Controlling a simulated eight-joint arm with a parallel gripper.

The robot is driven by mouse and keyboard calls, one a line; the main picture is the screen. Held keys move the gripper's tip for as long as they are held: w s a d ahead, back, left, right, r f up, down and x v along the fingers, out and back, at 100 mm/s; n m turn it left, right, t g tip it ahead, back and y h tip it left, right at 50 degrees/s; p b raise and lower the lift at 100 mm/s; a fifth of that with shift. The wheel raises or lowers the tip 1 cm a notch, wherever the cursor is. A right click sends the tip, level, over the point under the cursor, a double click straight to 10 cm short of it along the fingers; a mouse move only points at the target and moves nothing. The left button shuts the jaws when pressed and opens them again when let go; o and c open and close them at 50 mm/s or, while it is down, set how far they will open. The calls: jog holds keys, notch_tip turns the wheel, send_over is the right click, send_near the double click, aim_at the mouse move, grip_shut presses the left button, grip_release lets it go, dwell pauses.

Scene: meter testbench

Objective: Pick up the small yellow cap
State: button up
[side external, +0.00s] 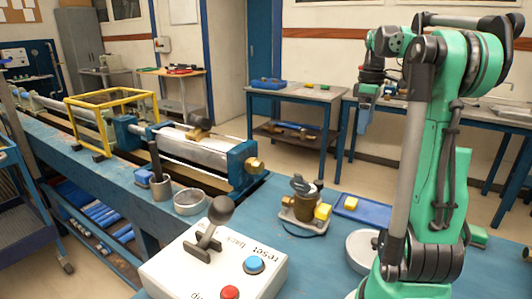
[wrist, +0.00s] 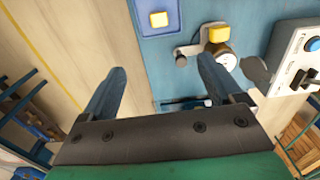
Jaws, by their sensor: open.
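Two small yellow pieces show, and I cannot tell for sure which is the cap. One yellow piece (side external: 351,203) lies on a blue tray (side external: 375,213); it also shows at the top of the wrist view (wrist: 159,19). The other yellow piece (side external: 323,211) is at the right side of a brass meter (side external: 303,208) on a pale base; it shows in the wrist view too (wrist: 218,34). My gripper (side external: 365,118) is high above the bench, apart from both. In the wrist view its blue fingers (wrist: 162,68) are spread with nothing between them.
A white control box (side external: 190,262) with a lever, a blue button and a red button stands at the front. Metal bowls stand left of the meter (side external: 190,202) and right of it (side external: 361,250). A long test bench with a yellow frame (side external: 112,98) runs along the left.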

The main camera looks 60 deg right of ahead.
aim_at(353, 201)
jog(key=f, duration=2.1)
jog(key=shift+s+d+f, duration=0.1)
jog(key=shift+s+f, duration=0.1)
jog(key=shift+f, duration=0.15)
grip_shut()
